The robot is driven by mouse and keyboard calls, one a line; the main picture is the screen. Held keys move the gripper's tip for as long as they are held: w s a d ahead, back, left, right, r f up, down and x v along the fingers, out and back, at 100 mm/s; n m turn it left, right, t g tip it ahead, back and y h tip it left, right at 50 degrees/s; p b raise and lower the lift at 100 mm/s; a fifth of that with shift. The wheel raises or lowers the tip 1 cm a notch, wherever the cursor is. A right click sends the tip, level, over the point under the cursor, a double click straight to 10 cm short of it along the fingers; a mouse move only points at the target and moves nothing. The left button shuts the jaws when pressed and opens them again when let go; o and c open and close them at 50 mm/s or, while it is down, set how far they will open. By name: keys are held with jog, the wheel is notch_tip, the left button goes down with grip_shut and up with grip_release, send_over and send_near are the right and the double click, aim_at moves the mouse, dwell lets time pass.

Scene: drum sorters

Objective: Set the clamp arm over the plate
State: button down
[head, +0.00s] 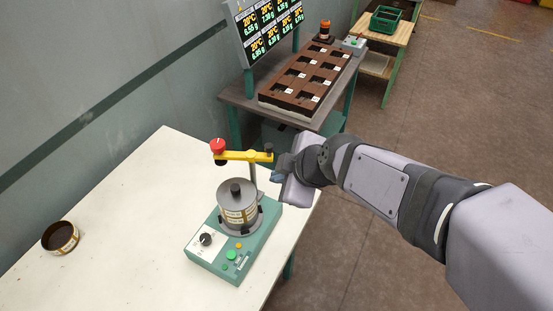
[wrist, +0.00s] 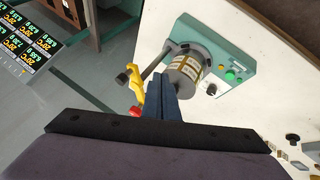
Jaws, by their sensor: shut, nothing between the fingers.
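The yellow clamp arm (head: 243,156) sits at the top of a post above a green device (head: 218,258). It has a red knob (head: 218,146) on its left end and a dark knob on its right. A grey drum with a label band (head: 238,208) stands on the device below it; I cannot make out a separate plate. In the wrist view the clamp arm (wrist: 138,84) appears beside the drum (wrist: 188,68), not across it. My gripper (head: 280,176) is right of the post, apart from the clamp arm; its blue fingers (wrist: 164,82) are together and empty.
A dark open tin (head: 60,238) stands on the white table (head: 120,220) at left. Behind are a bench with a brown compartment tray (head: 303,78) and a display board (head: 268,30). The table's left half is mostly clear.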

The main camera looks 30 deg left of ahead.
jog(key=shift+w+a+f+p, duration=0.35)
jog(key=shift+w+a, duration=0.15)
jog(key=shift+w, duration=0.25)
jog(key=shift+w+a+f+p, duration=0.3)
jog(key=shift+w+a+p, duration=0.15)
jog(key=shift+w, duration=0.25)
jog(key=shift+w+a+f+p, duration=0.3)
jog(key=shift+w+a, duration=0.25)
jog(key=shift+w, duration=0.2)
jog(key=shift+w+f+b, duration=0.15)
jog(key=shift+f+b, duration=0.05)
jog(key=shift+b, duration=0.6)
